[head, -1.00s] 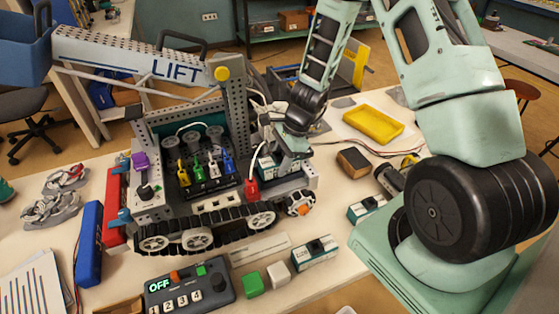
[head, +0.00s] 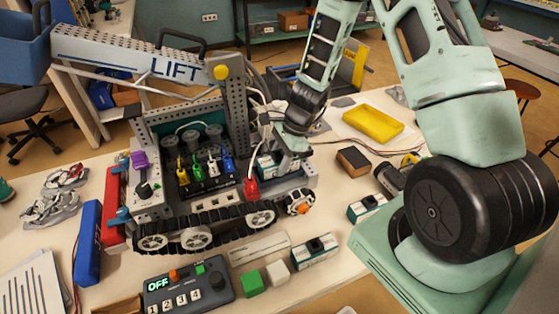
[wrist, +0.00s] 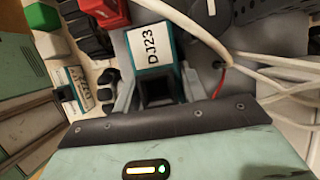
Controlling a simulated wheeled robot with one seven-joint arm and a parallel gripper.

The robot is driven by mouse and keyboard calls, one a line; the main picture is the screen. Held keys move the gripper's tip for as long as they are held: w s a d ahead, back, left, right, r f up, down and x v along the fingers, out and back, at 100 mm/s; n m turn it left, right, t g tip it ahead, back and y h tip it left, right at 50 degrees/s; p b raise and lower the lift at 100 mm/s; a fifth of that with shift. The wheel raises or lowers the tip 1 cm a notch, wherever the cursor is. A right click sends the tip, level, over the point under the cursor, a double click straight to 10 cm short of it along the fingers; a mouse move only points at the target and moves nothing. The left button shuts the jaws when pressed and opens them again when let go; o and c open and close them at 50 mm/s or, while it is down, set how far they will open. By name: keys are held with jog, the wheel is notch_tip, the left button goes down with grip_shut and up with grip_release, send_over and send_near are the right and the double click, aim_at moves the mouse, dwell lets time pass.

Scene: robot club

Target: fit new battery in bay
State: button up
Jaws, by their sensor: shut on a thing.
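My gripper (head: 280,158) is shut on a teal-and-white battery (head: 265,163) at the right end of the tracked LIFT robot (head: 205,208). In the wrist view, this battery (wrist: 154,50) has a white label reading DJ23 and sits between the two fingers (wrist: 158,92). The battery is at the LIFT robot's end bay. My gripper hides part of it, and I cannot tell how deeply it is seated. A red connector (head: 251,187) is beside it, and also shows in the wrist view (wrist: 104,12).
Similar batteries lie on the table, one in front of the LIFT robot (head: 314,252) and one to its right (head: 367,207). A control box reading OFF (head: 187,285), a green block (head: 252,283) and a yellow tray (head: 373,124) are nearby. White cables (wrist: 240,70) run close to my gripper.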

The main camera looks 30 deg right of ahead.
jog(key=shift+s+f+b, duration=0.25)
jog(key=shift+f+b, duration=0.1)
jog(key=shift+f, duration=0.25)
jog(key=shift+s+f+b, duration=0.25)
jog(key=shift+f+b, duration=0.05)
jog(key=shift+f, duration=0.25)
jog(key=o, duration=1.2)
jog(key=shift+w+r+p, duration=0.15)
jog(key=shift+r+p, duration=0.4)
jog(key=shift+w+r+p, duration=0.15)
jog(key=shift+r+p, duration=0.35)
jog(key=shift+p, duration=0.05)
jog(key=shift+o, duration=0.7)
jog(key=shift+r+p, duration=0.25)
jog(key=shift+p, duration=0.05)
jog(key=shift+w+r+p, duration=0.2)
jog(key=shift+r+p, duration=1.8)
jog(key=shift+r, duration=0.5)
